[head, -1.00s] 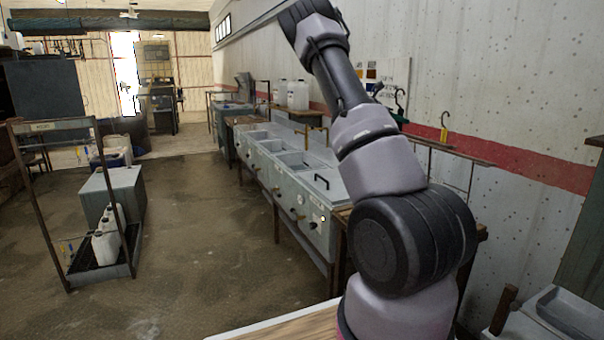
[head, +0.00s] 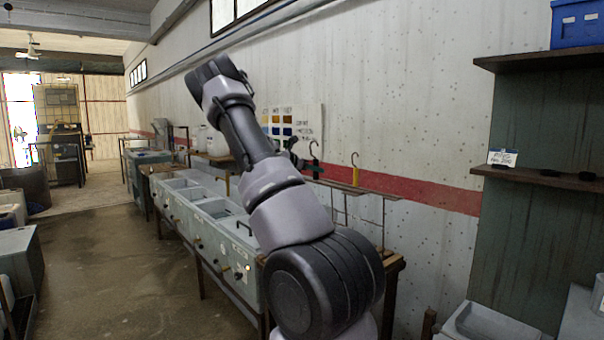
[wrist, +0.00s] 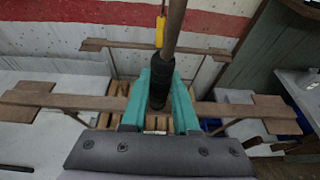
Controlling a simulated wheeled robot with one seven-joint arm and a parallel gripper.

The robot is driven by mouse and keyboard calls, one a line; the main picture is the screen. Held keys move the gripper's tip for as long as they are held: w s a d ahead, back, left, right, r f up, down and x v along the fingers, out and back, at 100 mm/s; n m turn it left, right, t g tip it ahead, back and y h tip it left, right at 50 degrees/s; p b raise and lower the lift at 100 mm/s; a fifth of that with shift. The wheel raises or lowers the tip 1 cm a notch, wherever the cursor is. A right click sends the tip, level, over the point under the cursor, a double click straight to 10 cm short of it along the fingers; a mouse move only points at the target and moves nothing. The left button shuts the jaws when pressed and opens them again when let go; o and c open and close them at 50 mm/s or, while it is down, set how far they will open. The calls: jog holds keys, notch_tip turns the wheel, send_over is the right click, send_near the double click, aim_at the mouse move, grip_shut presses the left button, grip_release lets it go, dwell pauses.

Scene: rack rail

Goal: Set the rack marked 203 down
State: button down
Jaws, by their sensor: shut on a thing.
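In the wrist view, my gripper (wrist: 160,88) has teal fingers shut on the black sleeve of a brown upright rod, part of the rack. The rack's brown bar (wrist: 62,101) runs left and right behind the fingers, with wider end plates. In the head view, the rack (head: 350,186) shows as brown rails with thin hanging rods, a dark hook and a yellow hook, right of my arm. My gripper is mostly hidden behind the arm there. The number 203 is not readable in either view.
A line of grey tanks (head: 205,222) runs along the left of the arm. A wooden slatted surface (wrist: 160,124) lies below the rack in the wrist view. The wall (head: 400,100) is close behind. A dark green cabinet (head: 470,215) with shelves and a blue bin (head: 578,24) stands at right.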

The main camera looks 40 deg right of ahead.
aim_at(314, 182)
jog(key=shift+f, duration=3.1)
grip_release()
jog(key=shift+f, duration=0.1)
jog(key=a, duration=1.1)
jog(key=shift+a, duration=0.15)
dwell(0.6)
jog(key=shift+s, duration=0.1)
dwell(0.4)
